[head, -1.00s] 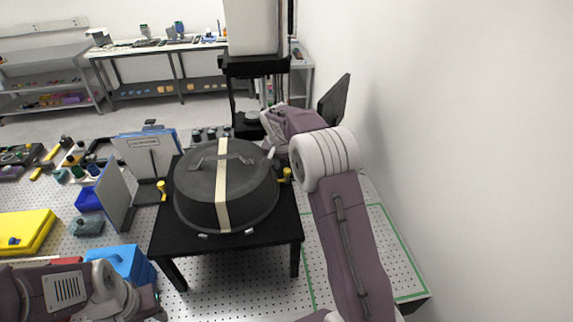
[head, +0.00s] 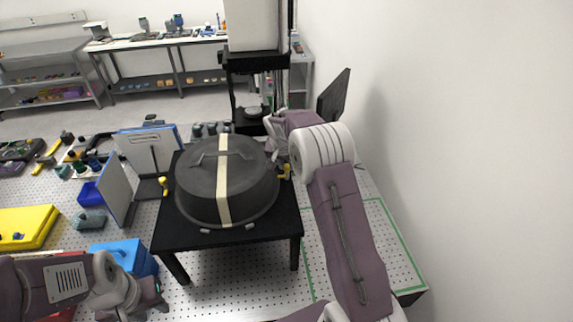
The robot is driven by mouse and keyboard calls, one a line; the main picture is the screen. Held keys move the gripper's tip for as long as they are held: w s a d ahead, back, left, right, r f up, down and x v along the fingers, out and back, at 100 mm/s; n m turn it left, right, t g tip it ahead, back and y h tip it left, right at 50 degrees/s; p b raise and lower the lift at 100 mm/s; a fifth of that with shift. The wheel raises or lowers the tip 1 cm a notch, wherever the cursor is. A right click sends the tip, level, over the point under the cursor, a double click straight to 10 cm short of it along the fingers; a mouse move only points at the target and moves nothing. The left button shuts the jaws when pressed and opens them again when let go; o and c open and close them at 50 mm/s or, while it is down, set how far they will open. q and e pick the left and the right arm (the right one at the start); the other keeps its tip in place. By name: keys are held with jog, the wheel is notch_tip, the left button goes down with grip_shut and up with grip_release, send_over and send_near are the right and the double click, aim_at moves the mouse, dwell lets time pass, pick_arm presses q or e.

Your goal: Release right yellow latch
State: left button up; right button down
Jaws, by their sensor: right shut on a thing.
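A dark round lid (head: 248,185) with a handle and a cream strip across it sits on a black table (head: 262,230). The right yellow latch (head: 286,172) is at the lid's right edge. The left yellow latch (head: 163,186) stands at the left side of the table. My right gripper (head: 275,155) reaches down at the lid's far right edge, shut on the right yellow latch; its fingers are small and partly hidden by my arm. My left gripper (head: 158,296) is low at the left, away from the lid; its jaws are too unclear to read.
A black-and-white machine (head: 254,60) stands behind the table. Panels (head: 117,193), a blue box (head: 128,258) and a yellow case (head: 28,227) are to the left. A white wall (head: 470,130) is close on the right. Perforated floor is clear in front of the table.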

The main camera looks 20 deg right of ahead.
jog(key=n, duration=0.1)
jog(key=n+y, duration=0.1)
jog(key=n, duration=0.1)
jog(key=n+t+y, duration=0.1)
jog(key=n, duration=0.1)
jog(key=shift+d, duration=0.25)
jog(key=n+y+b, duration=0.1)
jog(key=n+b, duration=0.1)
jog(key=n, duration=0.2)
jog(key=shift+d+f, duration=0.1)
jog(key=n+y, duration=0.1)
jog(key=n, duration=0.1)
jog(key=shift+n, duration=0.4)
jog(key=shift+d+n+g+y, duration=0.1)
jog(key=shift+n+g+y, duration=0.3)
jog(key=shift+n+y, duration=0.55)
jog(key=shift+w+n+g+p, duration=0.1)
jog(key=shift+n+g+p, duration=0.3)
jog(key=shift+n+p, duration=0.9)
jog(key=shift+n+b, duration=0.3)
jog(key=shift+n, duration=0.25)
jog(key=shift+y, duration=0.25)
jog(key=c, duration=1.2)
grip_release()
jog(key=shift+c, duration=0.2)
